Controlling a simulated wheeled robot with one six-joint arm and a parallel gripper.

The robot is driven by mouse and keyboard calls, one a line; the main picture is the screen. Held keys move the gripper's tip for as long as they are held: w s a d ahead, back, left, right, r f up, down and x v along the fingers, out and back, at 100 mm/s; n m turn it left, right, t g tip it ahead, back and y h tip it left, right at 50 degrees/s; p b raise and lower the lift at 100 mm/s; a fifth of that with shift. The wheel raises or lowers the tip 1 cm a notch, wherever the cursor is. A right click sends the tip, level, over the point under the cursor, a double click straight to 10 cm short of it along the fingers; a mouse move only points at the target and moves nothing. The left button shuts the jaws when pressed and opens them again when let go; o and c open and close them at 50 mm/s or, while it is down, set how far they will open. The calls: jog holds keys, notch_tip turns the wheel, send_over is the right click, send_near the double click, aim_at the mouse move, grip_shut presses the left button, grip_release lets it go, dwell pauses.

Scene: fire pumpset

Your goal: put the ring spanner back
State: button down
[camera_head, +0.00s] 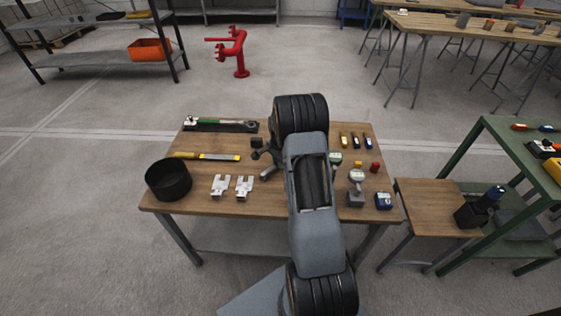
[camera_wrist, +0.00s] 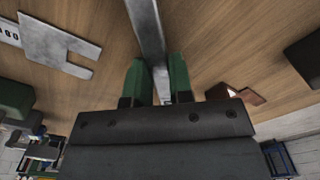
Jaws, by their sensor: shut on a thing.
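My gripper (camera_wrist: 159,82), with green fingertips, is shut on a long grey metal bar, which I take to be the ring spanner (camera_wrist: 148,30). In the wrist view the bar runs from between the fingertips out of the top edge, so its far end is hidden. In the head view my gripper (camera_head: 262,152) is over the middle of the wooden table (camera_head: 200,202), partly hidden by my arm. A short grey piece below it may be the spanner; I cannot tell. A black tray (camera_head: 248,127) at the table's back left holds a green-handled tool (camera_head: 208,122).
A black round bin (camera_head: 168,180), a yellow-and-grey tool (camera_head: 207,156) and two pale brackets (camera_head: 221,186) are on the left half. A gauge (camera_head: 356,176), a blue box (camera_head: 384,201) and several small coloured items are on the right. A side table (camera_head: 425,210) stands close right.

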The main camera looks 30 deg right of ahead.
jog(key=c, duration=1)
grip_release()
notch_tip(320, 180, up, 12)
jog(key=p, duration=0.1)
jog(key=s+a+r+n, duration=0.3)
jog(key=a+r+n, duration=0.1)
jog(key=a+r, duration=0.25)
jog(key=shift+s+a+r+n+t, duration=0.55)
jog(key=shift+s+a+n, duration=1.75)
jog(key=shift+s, duration=0.75)
jog(key=shift+s+a+r+n+t, duration=0.6)
jog(key=shift+s+a+n, duration=1.25)
jog(key=shift+s+a, duration=1.05)
jog(key=shift+s+a+r+n+t, duration=0.35)
jog(key=shift+s+a+r+n, duration=0.35)
jog(key=shift+s+a+n, duration=2)
jog(key=shift+s+d+m, duration=0.35)
jog(key=shift+s+m, duration=0.15)
jog(key=shift+m, duration=0.15)
